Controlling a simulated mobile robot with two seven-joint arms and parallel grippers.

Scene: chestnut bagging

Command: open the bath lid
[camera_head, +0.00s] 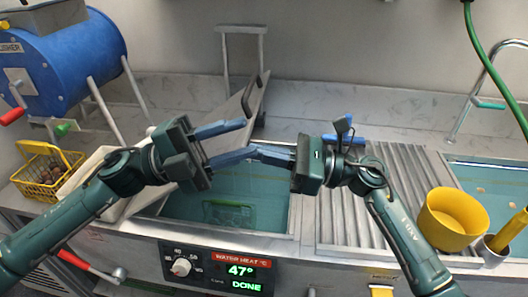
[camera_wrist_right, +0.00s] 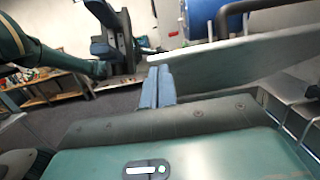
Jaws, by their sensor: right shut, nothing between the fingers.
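The bath lid (camera_head: 238,112), a grey panel with a dark handle (camera_head: 251,98), stands raised and tilted at the back left of the bath. Its lower part is hidden behind my left gripper. The bath (camera_head: 270,205) shows blue-green water below. My left gripper (camera_head: 240,140) is open, its fingers spread in front of the lid; I cannot tell whether they touch it. My right gripper (camera_head: 256,150) is shut and empty, pointing left over the bath with its tips near the left fingers. In the right wrist view its fingers (camera_wrist_right: 157,88) are together, beside a pale slab (camera_wrist_right: 240,50) that looks like the lid.
A green basket (camera_head: 230,214) sits in the water. A yellow basket of chestnuts (camera_head: 48,172) and a blue drum (camera_head: 65,55) are at left. A ribbed drainboard (camera_head: 345,220), a yellow bowl (camera_head: 453,217) and a second basin (camera_head: 490,180) are at right. The front panel reads 47° and DONE.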

